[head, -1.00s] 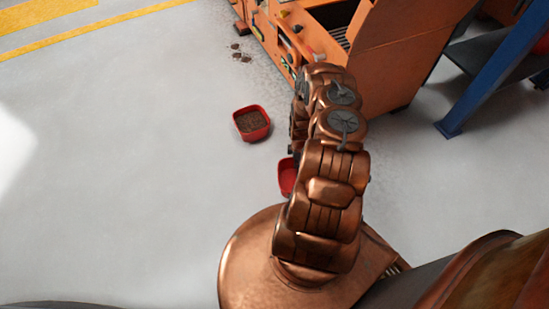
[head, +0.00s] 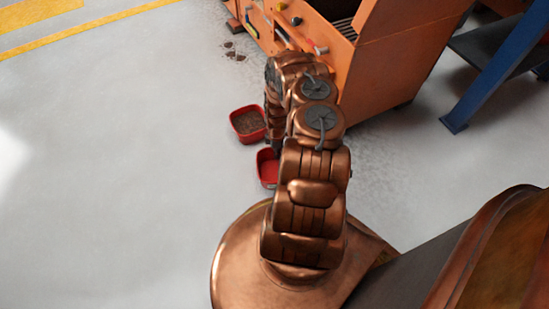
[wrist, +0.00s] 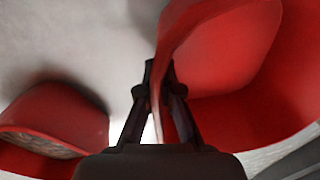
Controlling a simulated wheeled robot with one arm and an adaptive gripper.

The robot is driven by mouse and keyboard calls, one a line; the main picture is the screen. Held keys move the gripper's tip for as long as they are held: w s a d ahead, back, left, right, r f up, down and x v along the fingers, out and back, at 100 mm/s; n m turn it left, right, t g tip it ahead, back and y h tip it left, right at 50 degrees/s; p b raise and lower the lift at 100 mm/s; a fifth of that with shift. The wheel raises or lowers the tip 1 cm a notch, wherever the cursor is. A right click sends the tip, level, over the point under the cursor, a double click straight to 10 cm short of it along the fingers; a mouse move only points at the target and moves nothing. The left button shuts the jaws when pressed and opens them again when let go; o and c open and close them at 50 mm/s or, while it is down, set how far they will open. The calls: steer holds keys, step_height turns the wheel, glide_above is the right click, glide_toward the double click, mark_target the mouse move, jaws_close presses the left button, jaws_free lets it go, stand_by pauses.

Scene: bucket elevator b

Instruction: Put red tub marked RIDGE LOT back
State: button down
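An empty red tub (head: 267,169) is low over or on the grey floor, just left of my arm in the head view; I cannot tell if it touches the floor. In the wrist view this tub (wrist: 225,60) fills the right side, its wall running between my fingers. My gripper (wrist: 156,90) appears shut on that wall. A second red tub (head: 247,124), filled with brown granular material, stands on the floor beyond it; its edge also shows at the lower left of the wrist view (wrist: 55,118). I can read no marking on either tub.
An orange machine (head: 390,60) with knobs on its side stands beyond my arm. A blue support leg (head: 485,75) is at the right. A few brown clumps (head: 232,48) lie by the machine. The floor at left (head: 120,180) is clear up to yellow lines.

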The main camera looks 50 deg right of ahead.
steer(key=shift+s+d+f+b, duration=0.1)
steer(key=shift+d+f+b, duration=0.1)
steer(key=shift+f+b, duration=0.8)
steer(key=shift+f, duration=0.1)
steer(key=shift+f, duration=0.1)
steer(key=c, duration=1.3)
jaws_free()
